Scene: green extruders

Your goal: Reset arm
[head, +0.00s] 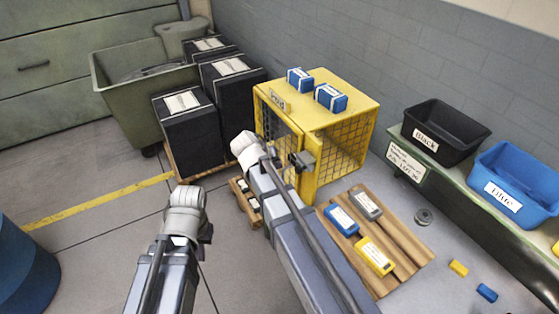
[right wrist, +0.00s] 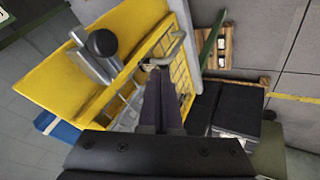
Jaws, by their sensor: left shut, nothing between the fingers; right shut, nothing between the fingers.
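My left arm reaches up from the bottom of the head view, and its gripper (head: 205,233) shows only as a small dark part beside the pale wrist, shut and empty over the floor. My right arm lies across the front of the yellow mesh cage (head: 345,100) in the head view, hiding part of it. In the right wrist view my right gripper (right wrist: 157,78) is shut and empty. Its dark fingers point at the cage's metal handle (right wrist: 176,47); I cannot tell whether they touch. A black knob (right wrist: 103,42) on a grey bracket is left of the fingers.
Two blue packs (head: 331,98) lie on the cage. Black stacks (head: 186,130) and a green bin (head: 125,85) stand behind left. A wooden pallet (head: 410,240) with blue, grey and yellow items lies right, near a bench with black (head: 440,130) and blue bins (head: 515,180).

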